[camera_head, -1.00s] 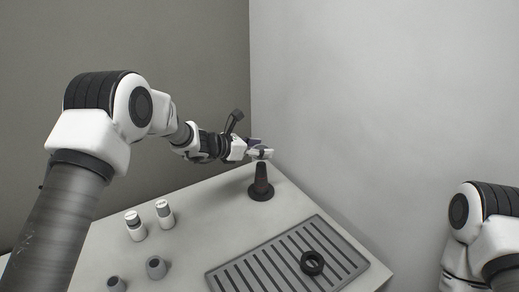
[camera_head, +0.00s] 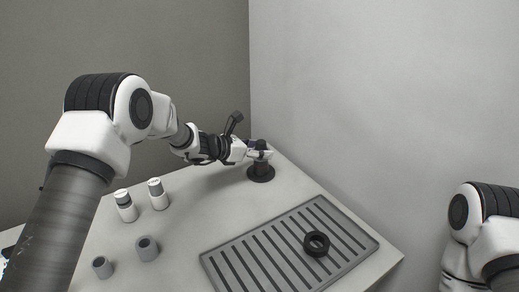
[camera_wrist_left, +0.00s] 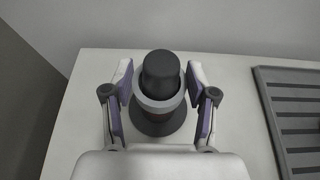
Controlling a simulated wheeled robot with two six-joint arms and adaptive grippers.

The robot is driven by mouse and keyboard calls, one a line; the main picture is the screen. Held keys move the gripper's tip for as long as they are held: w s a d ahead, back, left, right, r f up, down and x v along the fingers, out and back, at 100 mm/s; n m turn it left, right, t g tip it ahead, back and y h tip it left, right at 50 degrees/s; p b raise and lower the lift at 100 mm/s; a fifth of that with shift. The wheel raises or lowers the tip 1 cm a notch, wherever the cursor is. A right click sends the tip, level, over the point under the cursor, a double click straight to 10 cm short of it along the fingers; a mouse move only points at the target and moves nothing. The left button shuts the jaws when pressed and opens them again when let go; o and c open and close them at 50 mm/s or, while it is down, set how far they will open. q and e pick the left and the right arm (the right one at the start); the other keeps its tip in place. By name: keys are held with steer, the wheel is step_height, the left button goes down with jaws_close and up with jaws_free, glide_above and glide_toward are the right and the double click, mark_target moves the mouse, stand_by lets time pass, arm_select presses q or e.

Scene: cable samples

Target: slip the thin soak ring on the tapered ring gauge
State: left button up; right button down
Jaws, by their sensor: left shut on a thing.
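The tapered ring gauge (camera_head: 261,174) stands upright on its round dark base near the far corner of the table. My left gripper (camera_head: 260,154) is at its upper part, and the dark tip rises above the fingers. In the left wrist view, the gauge's dark top (camera_wrist_left: 160,72) is between the two fingers (camera_wrist_left: 160,100). A thin grey ring, the soak ring (camera_wrist_left: 160,106), is around the gauge below its top, with my left gripper shut on it. The head view hides the ring behind the fingers. My right gripper is out of view.
A slotted grey tray (camera_head: 222,273) lies at the front right, with a thick black ring (camera_head: 316,244) on it. The table between bottles and gauge is clear.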

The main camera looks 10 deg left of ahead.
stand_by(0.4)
arm_select(q)
steer(key=o, duration=1.1)
